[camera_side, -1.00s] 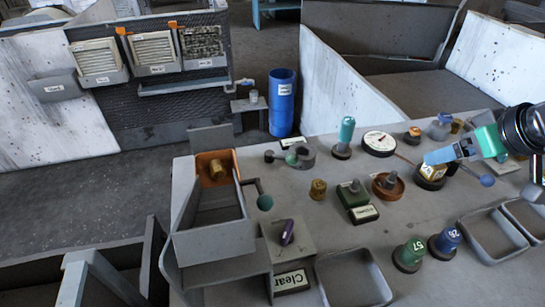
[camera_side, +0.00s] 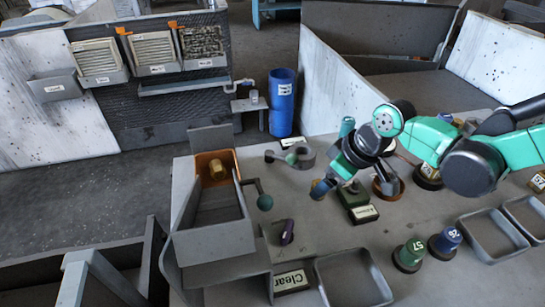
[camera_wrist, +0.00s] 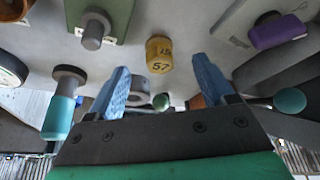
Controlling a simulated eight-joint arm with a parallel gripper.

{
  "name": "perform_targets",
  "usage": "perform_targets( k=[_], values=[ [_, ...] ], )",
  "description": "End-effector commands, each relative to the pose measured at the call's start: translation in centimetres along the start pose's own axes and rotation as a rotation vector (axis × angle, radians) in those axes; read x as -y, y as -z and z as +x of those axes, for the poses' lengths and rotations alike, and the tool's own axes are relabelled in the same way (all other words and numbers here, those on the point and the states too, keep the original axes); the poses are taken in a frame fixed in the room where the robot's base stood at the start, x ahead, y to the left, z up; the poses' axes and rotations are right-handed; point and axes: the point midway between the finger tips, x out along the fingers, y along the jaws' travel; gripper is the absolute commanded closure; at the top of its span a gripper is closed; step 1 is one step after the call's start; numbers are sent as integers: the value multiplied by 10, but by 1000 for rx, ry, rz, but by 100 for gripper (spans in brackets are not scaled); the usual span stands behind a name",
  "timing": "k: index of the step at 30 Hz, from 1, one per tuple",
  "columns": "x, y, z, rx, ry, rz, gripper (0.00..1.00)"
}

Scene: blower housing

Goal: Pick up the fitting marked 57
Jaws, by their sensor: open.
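A small brass-coloured fitting (camera_wrist: 159,54) marked 57 stands on the grey bench. In the wrist view it appears between and beyond the blue fingertips of my gripper (camera_wrist: 160,64). The fingers are apart with nothing held, and I see no contact with the fitting. In the side view my gripper (camera_side: 322,188) is low over the middle of the bench and mostly hides the brass fitting. A green fitting (camera_side: 409,254) near the bench front also carries a label that looks like 57.
A dark green block (camera_side: 357,199) with a grey knob stands just right of my gripper. A blue fitting (camera_side: 445,242) is beside the green one. An empty tray (camera_side: 354,278) is at the front.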

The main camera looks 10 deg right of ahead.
Motion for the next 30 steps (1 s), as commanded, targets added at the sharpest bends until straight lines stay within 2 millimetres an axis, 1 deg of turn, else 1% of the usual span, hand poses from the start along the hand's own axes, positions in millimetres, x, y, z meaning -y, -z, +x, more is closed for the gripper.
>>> perform_targets(
  k=[3, 9, 13, 20, 23, 24, 26, 27, 28, 30],
  values=[
    [0, 0, 15, 0, 0, 0, 24],
    [0, 0, 31, -1, -1, 1, 24],
    [0, 0, 35, -1, -1, 1, 24],
    [0, 0, 36, -1, -1, 2, 24],
    [0, 0, 36, -1, -1, 2, 50],
    [0, 0, 36, -1, -1, 2, 61],
    [0, 0, 36, -1, -1, 2, 78],
    [0, 0, 36, -1, -1, 2, 90],
    [0, 0, 36, -1, -1, 2, 98],
    [0, 0, 36, -1, -1, 2, 100]
  ],
)
